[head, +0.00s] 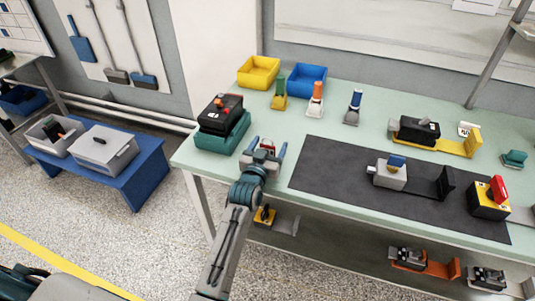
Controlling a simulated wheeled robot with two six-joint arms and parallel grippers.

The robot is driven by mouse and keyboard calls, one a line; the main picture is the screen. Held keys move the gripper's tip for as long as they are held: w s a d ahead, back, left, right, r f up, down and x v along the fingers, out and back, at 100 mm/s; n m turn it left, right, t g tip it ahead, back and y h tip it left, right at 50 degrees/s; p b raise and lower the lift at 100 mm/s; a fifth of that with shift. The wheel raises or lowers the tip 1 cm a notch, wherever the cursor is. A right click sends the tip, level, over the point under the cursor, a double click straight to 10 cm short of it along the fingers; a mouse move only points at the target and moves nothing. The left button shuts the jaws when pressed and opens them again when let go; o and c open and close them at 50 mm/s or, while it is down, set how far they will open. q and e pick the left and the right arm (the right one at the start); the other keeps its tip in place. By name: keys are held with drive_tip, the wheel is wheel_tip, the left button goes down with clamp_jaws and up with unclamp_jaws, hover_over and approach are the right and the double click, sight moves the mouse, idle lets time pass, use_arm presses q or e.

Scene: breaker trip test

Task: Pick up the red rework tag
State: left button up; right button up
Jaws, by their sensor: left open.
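A small red and white piece, which looks like the red rework tag (267,145), lies at the left part of the pale green bench near its front edge. My left gripper (267,149) is open over it, with one finger to each side of the piece. The gripper body hides the near part of it. I cannot tell whether the fingers touch it. My right gripper is not in view.
A black device in a green tray (222,139) stands close left of the gripper. A dark mat (330,168) holds a grey breaker unit (389,175) on the right. Yellow (258,72) and blue (306,78) bins and several upright tools stand behind.

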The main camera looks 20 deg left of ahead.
use_arm(q)
drive_tip(key=shift+c, duration=0.4)
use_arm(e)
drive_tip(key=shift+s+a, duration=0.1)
use_arm(q)
drive_tip(key=c, duration=1)
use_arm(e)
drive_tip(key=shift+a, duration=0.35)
use_arm(q)
drive_tip(key=shift+r, duration=0.1)
